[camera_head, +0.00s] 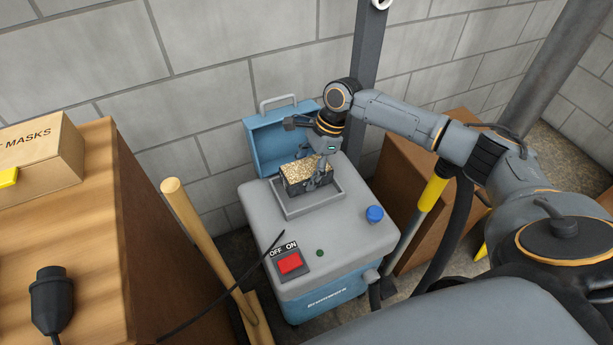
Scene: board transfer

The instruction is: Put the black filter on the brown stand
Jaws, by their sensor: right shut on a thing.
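The black filter (296,183) is a dark box with a speckled tan top, at the recessed opening of the grey and blue machine (330,235). My right gripper (318,174) reaches down from above and is shut on the filter at its right part. I cannot tell whether the filter rests in the recess or is just above it. A brown wooden block (398,160), likely the brown stand, is behind my right arm and partly hidden by it. My left gripper is not in view.
The machine's blue lid (268,138) stands open behind the recess. A red switch (290,262) and blue cap (375,214) are on its top. A wooden cabinet (100,210) with a masks box (38,155) stands left. A wooden handle (200,230) leans between. A post (368,60) rises behind.

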